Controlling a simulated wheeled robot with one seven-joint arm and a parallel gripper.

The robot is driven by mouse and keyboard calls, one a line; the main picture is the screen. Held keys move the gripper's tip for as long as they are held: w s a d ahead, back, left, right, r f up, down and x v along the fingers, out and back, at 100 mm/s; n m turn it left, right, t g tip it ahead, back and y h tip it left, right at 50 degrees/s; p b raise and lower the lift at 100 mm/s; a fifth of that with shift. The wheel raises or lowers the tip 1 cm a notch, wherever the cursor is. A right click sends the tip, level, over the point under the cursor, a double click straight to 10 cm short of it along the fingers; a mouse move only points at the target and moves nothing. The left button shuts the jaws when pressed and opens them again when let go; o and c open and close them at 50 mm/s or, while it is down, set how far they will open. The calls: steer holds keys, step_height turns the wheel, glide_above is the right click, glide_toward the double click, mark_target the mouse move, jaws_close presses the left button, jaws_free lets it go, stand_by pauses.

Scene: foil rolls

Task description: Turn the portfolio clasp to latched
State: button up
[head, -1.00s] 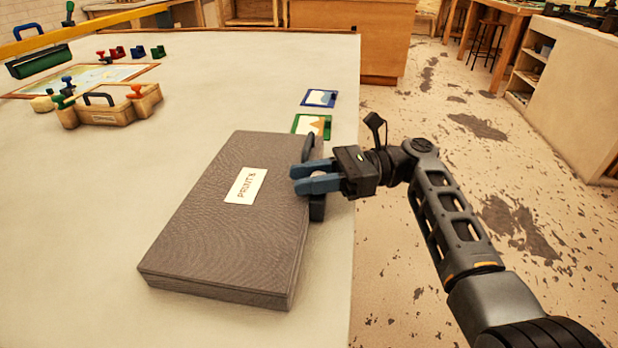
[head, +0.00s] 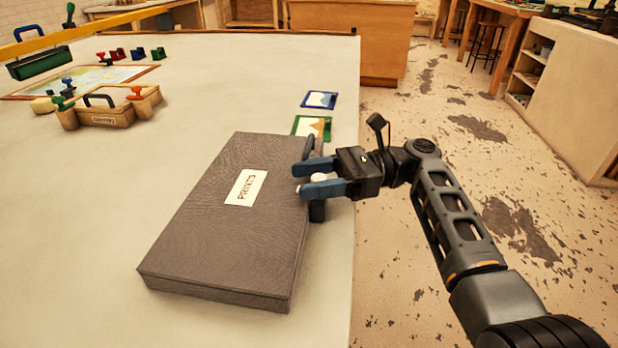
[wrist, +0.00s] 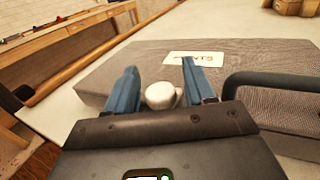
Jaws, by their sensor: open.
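The grey portfolio (head: 215,215) lies flat on the pale table, with a white "PRINTS" label (head: 245,188) on its top. It also shows in the wrist view (wrist: 125,68). A dark handle (wrist: 275,85) stands at its right edge. A white rounded knob (wrist: 160,95), which looks like the clasp, sits between the fingers in the wrist view; in the head view it is mostly hidden by them. My gripper (head: 318,179) is open at the portfolio's right edge, one blue finger on each side of the knob. I cannot tell whether either finger touches it.
Two small framed cards, blue (head: 320,99) and green (head: 312,126), lie behind the portfolio near the table's right edge. A wooden case (head: 108,108) and coloured stamps stand at the far left. The table left of the portfolio is clear.

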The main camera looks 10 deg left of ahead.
steer(key=v, duration=0.7)
steer(key=shift+d+b, duration=0.1)
steer(key=shift+b, duration=0.2)
